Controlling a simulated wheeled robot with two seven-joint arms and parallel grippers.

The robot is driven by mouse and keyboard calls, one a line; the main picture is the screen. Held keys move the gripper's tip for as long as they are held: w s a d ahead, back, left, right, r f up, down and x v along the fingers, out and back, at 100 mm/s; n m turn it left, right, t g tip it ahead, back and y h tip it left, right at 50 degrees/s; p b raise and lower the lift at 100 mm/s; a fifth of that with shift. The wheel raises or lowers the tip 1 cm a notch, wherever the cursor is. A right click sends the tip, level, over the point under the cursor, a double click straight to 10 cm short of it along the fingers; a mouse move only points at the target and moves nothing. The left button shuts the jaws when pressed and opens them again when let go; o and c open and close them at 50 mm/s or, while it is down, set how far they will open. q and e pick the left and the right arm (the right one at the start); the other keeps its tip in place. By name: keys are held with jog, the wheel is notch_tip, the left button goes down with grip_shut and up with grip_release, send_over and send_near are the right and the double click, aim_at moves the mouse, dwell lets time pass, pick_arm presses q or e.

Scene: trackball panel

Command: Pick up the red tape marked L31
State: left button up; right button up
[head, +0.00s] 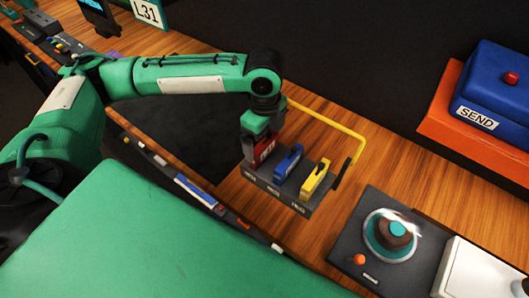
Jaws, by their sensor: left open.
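The red tape (262,154) stands in the leftmost slot of a dark grey rack (302,209) on the wooden desk. My left gripper (256,139) points down right at the top of the red tape. Its jaws are open, and the gripper hides part of the tape. I cannot tell whether the fingers touch it. The writing on the tape is too small to read. A sign with L31 (147,12) stands at the far upper left. My right gripper is not in view.
A blue tape (288,162) and a yellow tape (315,180) stand in the rack just right of the red one. A yellow rail (330,122) runs behind them. A trackball panel (355,237) and a blue SEND box (496,88) are at the right.

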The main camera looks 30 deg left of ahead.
aim_at(265, 142)
pick_arm(q)
notch_tip(265, 142, down, 4)
jog(key=shift+f, duration=0.15)
jog(key=c, duration=0.8)
